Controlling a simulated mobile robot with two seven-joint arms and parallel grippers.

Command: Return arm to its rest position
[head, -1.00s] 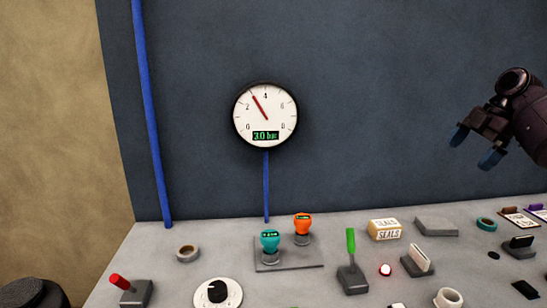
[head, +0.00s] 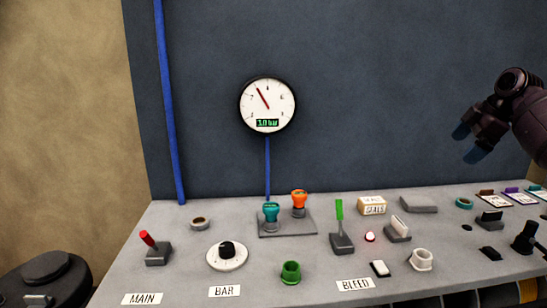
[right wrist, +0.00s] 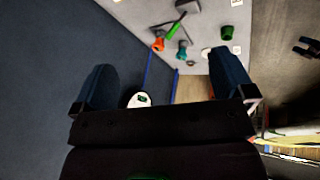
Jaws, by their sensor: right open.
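My right gripper (head: 467,143) is in the upper right of the head view, its dark blue fingers spread and pointing down to the left. It is empty, in the air in front of the dark blue wall panel and above the bench. In the right wrist view, its two fingers (right wrist: 160,75) stand wide apart with nothing held between them. My left gripper does not show in the head view.
Below is the grey bench (head: 190,270) with a red lever (head: 148,239), black dial (head: 227,251), teal knob (head: 271,212), orange knob (head: 299,199) and green lever (head: 340,210). A round gauge (head: 267,104) hangs on the wall. The air around the gripper looks clear.

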